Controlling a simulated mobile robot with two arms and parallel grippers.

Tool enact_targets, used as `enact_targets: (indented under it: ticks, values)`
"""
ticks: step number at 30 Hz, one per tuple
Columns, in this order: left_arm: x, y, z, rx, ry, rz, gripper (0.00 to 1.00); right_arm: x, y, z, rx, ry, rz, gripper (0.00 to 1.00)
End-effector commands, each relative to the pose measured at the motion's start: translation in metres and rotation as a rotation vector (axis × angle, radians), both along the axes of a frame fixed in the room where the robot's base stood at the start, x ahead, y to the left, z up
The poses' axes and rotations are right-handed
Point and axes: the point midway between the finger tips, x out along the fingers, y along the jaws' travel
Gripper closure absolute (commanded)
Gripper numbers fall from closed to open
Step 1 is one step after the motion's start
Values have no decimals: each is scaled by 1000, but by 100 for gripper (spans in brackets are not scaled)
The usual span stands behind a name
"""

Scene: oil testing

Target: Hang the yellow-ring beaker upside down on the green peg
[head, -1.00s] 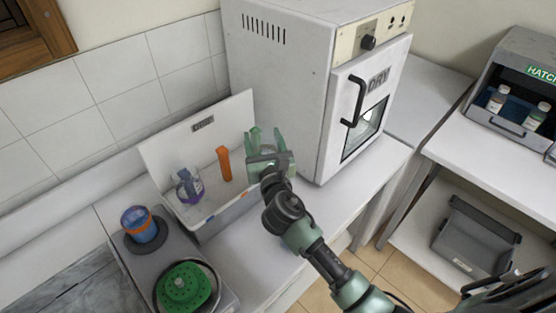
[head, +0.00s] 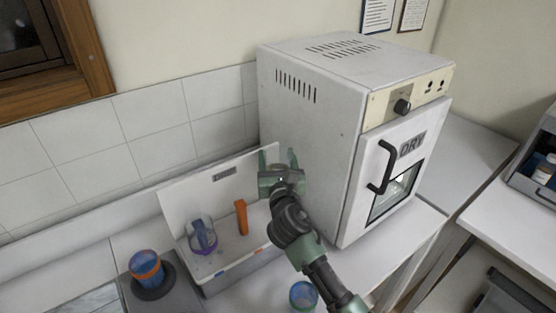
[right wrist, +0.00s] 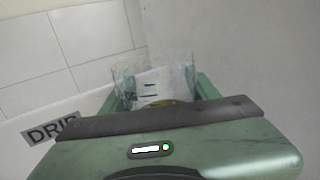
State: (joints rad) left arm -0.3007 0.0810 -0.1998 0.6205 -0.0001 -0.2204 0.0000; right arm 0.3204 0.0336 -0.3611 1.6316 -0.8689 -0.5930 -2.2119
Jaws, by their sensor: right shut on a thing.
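My right gripper (head: 279,160) is over the right end of the white drip rack (head: 188,205), beside the oven. In the right wrist view it is shut on a clear glass beaker (right wrist: 155,82), with a yellowish band showing low on it. The gripper body covers the rest of the beaker, so its tilt is unclear. In the head view the beaker is too faint to make out. An orange peg (head: 241,217) stands bare in the rack. A purple-ringed beaker (head: 202,235) is to its left. I cannot see a green peg. My left gripper is out of view.
The white drying oven (head: 310,130) stands close to the right of the gripper. An orange-banded blue beaker (head: 146,267) is on a dark round base at left. A blue-green beaker (head: 303,295) stands on the counter by my forearm. A tiled wall is behind.

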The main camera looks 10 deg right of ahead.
Motion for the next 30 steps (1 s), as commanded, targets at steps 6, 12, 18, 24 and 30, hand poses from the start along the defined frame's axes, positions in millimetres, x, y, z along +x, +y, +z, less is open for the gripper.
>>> enact_targets:
  ticks: [6, 12, 18, 24, 30]
  values:
    - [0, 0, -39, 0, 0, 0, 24, 0, 1, -42, -1, 12, -1, 80]
    - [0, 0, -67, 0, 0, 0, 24, 0, 1, -69, -1, 15, -1, 80]
    - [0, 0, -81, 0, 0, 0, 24, -1, 0, -92, -3, 16, -2, 80]
    - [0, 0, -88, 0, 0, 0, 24, 0, -1, -103, -2, 14, -3, 80]
    - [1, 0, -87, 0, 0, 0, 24, 0, -1, -101, -2, 11, -2, 80]
